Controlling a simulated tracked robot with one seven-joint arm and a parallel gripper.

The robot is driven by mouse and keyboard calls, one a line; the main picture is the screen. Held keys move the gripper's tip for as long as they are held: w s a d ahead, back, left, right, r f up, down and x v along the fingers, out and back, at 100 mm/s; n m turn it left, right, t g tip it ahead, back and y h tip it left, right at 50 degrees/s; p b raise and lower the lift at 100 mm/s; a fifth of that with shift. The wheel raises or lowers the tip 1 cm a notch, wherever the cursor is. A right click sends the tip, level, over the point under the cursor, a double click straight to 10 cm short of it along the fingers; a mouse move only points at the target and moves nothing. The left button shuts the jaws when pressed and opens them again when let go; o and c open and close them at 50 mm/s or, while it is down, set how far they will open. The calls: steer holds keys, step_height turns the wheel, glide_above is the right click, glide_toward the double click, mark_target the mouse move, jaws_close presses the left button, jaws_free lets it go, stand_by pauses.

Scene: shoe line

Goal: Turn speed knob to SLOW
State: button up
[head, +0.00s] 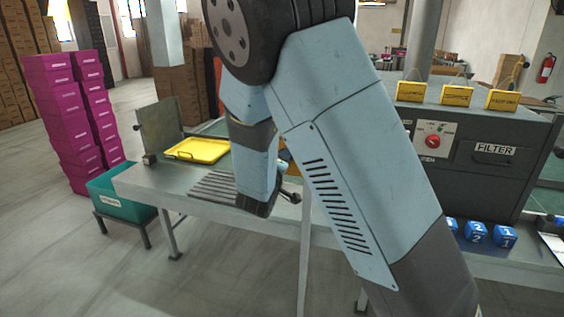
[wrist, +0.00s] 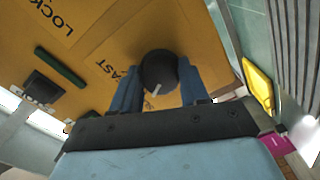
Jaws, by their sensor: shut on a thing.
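The speed knob (wrist: 158,66) is round and black with a short white pointer line, on a yellow-orange panel (wrist: 110,35) in the wrist view. The pointer line lies toward the lower left of the knob in that picture. My gripper (wrist: 160,80) has a blue finger on either side of the knob and is shut on it. A partly covered label reading "AST" is beside the knob. A SLOW label cannot be made out. In the head view my arm hides the knob and most of the panel.
On the panel are a "LOCK" label, a dark green bar (wrist: 60,67) and a black part (wrist: 42,87). In the head view, a yellow tray (head: 198,150) lies on the metal bench at left. A grey machine with a red knob (head: 432,141) stands at right, near blue blocks (head: 476,233).

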steer(key=shift+w+a+r+n, duration=0.1)
steer(key=shift+a+n, duration=0.2)
steer(key=shift+n, duration=0.2)
steer(key=o, duration=1)
steer(key=shift+d, duration=0.15)
steer(key=shift+o, duration=0.2)
steer(key=v, duration=1.3)
steer(key=shift+s, duration=0.4)
